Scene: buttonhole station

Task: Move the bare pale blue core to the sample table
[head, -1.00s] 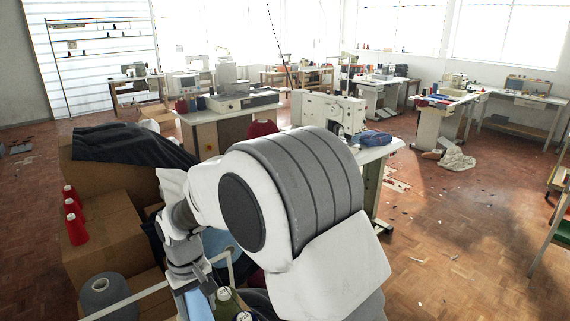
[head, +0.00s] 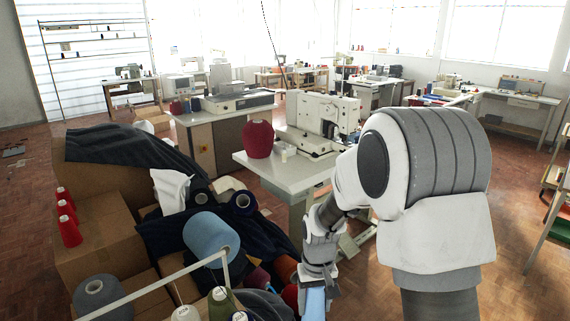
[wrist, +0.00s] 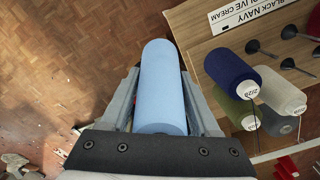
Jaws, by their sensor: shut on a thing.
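The bare pale blue core (wrist: 160,88) is a smooth cylinder between the fingers of my gripper (wrist: 158,95) in the wrist view. My gripper is shut on it and holds it above the floor, beside a labelled thread board. In the head view, my gripper (head: 316,285) is low in the middle, and part of the core (head: 314,303) shows at the bottom edge. The rest of the core is cut off there. Several tables show, and I cannot tell which is the sample table.
The wooden thread board (wrist: 200,30) carries navy (wrist: 232,72) and cream (wrist: 283,93) spools and several black pegs. A light blue yarn cone (head: 211,236) lies on dark cloth at left. A sewing-machine table (head: 285,170) holds a red cone (head: 258,139). Floor is open at right.

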